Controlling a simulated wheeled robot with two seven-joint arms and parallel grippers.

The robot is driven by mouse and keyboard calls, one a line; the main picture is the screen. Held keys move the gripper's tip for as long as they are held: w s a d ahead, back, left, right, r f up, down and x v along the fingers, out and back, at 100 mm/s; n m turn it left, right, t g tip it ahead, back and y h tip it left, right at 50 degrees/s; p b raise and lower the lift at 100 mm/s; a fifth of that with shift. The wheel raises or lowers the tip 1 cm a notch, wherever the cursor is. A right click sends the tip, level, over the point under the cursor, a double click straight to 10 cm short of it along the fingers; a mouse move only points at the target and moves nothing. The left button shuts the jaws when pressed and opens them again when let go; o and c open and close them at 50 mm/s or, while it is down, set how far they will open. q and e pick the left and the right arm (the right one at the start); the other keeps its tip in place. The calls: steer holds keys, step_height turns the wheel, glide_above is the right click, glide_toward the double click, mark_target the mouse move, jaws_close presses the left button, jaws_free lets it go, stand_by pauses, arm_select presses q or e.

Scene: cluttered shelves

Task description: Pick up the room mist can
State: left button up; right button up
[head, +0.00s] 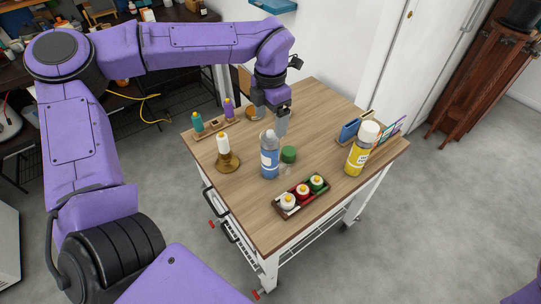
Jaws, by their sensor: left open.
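A yellow can with a white cap (357,160) stands upright near the right side of the wooden table top. It looks like the spray can, but its label is too small to read. A blue bottle with a clear, greyish top (269,160) stands upright near the table's middle. My left gripper (272,122) points down over the table, just behind the blue bottle and left of the yellow can. It is open and I see nothing held in it. It is apart from the yellow can. My right gripper is out of view.
A tray of small capped jars (275,203) lies at the table's front. A blue item (349,129) is behind the yellow can. The far table corner is clear.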

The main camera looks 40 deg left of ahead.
mark_target(270, 138)
arm_select(q)
steer(key=f, duration=0.2)
steer(key=f+p, duration=0.1)
steer(key=f, duration=0.2)
steer(key=s+f+p, duration=0.1)
steer(key=f, duration=0.2)
steer(key=shift+d+f, duration=0.1)
steer(key=shift+d, duration=0.1)
steer(key=shift+w+f, duration=0.15)
steer(key=shift+f, duration=0.3)
jaws_close()
